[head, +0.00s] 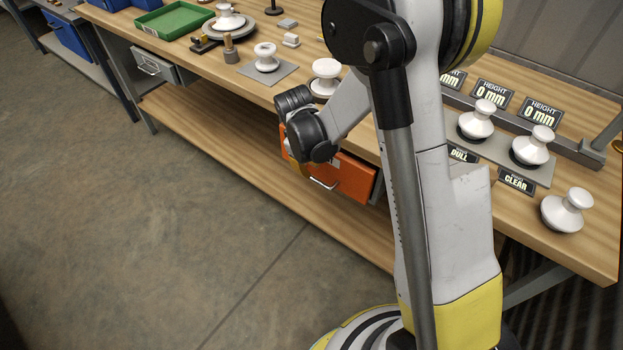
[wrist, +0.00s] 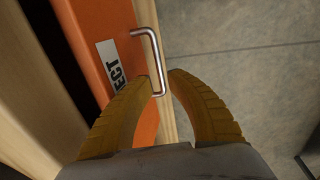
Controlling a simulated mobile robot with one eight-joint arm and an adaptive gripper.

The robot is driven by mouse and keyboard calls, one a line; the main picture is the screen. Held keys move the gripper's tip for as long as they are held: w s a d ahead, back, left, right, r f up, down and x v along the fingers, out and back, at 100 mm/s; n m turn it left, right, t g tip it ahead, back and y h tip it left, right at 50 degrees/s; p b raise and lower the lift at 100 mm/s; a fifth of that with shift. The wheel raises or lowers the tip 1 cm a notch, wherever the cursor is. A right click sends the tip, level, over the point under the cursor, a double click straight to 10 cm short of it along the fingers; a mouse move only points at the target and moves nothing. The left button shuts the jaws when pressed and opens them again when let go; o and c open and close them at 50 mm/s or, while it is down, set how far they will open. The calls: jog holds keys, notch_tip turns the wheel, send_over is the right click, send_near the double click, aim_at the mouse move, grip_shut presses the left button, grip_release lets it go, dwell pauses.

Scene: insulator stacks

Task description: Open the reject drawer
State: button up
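The reject drawer (head: 345,178) has an orange front and hangs under the wooden bench. Its front also shows in the wrist view (wrist: 92,38), with a white label (wrist: 118,72) ending in "ECT". A bent metal handle (wrist: 153,48) stands out from the front; it also shows in the head view (head: 323,184). My gripper (wrist: 160,78) is at the drawer front with its yellow fingers parted. One end of the handle lies between the fingertips; I cannot tell whether they touch it. In the head view my arm hides part of the drawer, and the fingertips are mostly hidden.
A grey drawer (head: 155,66) hangs under the bench at the left. White insulators (head: 477,119) and a green tray (head: 175,20) stand on the bench top (head: 220,70). A lower wooden shelf (head: 215,140) runs below. The floor (head: 120,220) in front is clear.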

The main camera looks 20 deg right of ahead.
aim_at(312, 178)
jog(key=f, duration=0.1)
jog(key=f+b, duration=0.1)
jog(key=f, duration=0.1)
jog(key=d+f+b, duration=0.1)
jog(key=f, duration=0.1)
jog(key=shift+w+f, duration=0.2)
jog(key=shift+w, duration=0.15)
grip_shut()
